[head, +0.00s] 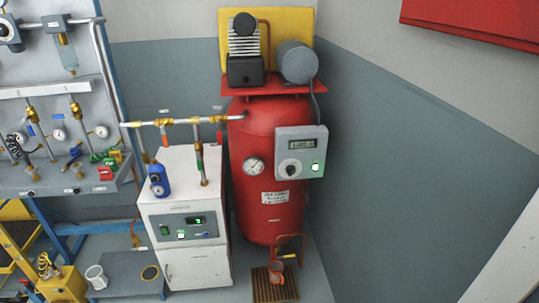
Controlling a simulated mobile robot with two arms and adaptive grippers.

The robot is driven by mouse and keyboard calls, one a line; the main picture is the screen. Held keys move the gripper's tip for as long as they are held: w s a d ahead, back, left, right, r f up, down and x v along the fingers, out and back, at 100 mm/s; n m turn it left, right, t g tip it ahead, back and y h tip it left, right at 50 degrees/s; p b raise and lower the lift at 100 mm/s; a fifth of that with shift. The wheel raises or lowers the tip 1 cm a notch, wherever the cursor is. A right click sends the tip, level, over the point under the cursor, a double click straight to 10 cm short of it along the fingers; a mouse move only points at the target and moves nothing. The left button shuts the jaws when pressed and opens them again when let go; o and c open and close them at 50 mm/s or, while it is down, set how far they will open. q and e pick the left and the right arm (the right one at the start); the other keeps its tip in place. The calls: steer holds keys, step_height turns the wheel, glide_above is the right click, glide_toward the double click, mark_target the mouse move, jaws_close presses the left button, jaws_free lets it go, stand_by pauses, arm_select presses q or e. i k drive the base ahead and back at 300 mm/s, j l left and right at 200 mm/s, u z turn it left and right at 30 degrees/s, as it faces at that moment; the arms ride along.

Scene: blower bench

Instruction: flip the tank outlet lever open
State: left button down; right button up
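The red air tank (268,195) stands upright in the middle of the head view. A pipe (236,117) leaves its upper left side and runs left to brass fittings. A small red lever (219,134) hangs down from the fitting nearest the tank; it looks like the tank outlet lever, pointing across the pipe. A similar orange-red lever (164,138) hangs down farther left on the same pipe. Both levers are small, and their labels cannot be read. Neither of my grippers is in view.
A white dryer cabinet (182,213) stands left of the tank, with a blue bottle-shaped part (158,181) beside its top. A grey control box (301,153) is on the tank's right front.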

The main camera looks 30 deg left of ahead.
mark_target(219, 133)
steer(key=u, duration=1.45)
steer(key=i+j+z, duration=0.1)
steer(key=i+z, duration=0.2)
steer(key=i, duration=0.4)
